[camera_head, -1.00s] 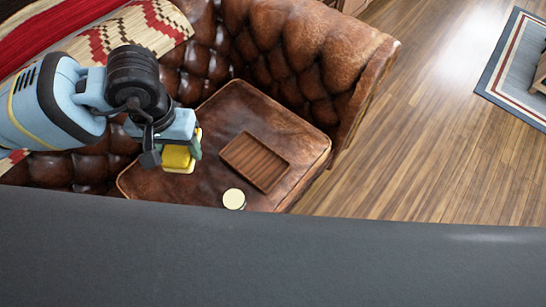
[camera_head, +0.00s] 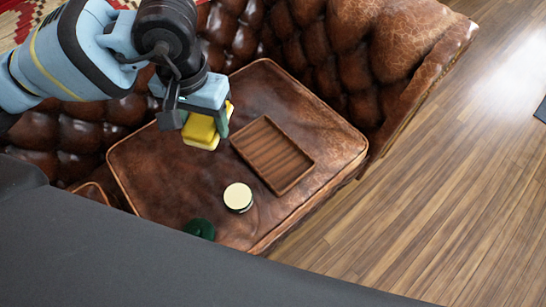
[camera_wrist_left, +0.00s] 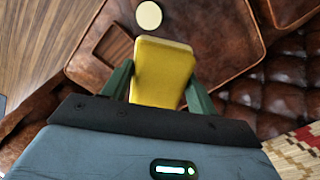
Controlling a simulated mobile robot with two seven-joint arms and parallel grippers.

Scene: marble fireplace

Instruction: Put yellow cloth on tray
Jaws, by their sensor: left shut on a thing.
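The yellow cloth (camera_head: 203,130) is a folded, block-like yellow piece. My left gripper (camera_head: 212,122) is shut on it and holds it over the brown leather seat, left of the tray. In the left wrist view the yellow cloth (camera_wrist_left: 163,72) sits between the two green fingers of my left gripper (camera_wrist_left: 158,90). The tray (camera_head: 272,155) is a shallow brown wooden rectangle lying on the seat, and its inside looks empty. Part of the tray (camera_wrist_left: 112,45) also shows in the left wrist view, left of the cloth. My right gripper is not in view.
A round cream-topped item (camera_head: 238,197) stands on the seat (camera_head: 170,175) near the tray. A dark green round object (camera_head: 199,229) lies at the seat's near edge. The tufted sofa back (camera_head: 345,50) rises behind. Wooden floor (camera_head: 440,170) is open to the right.

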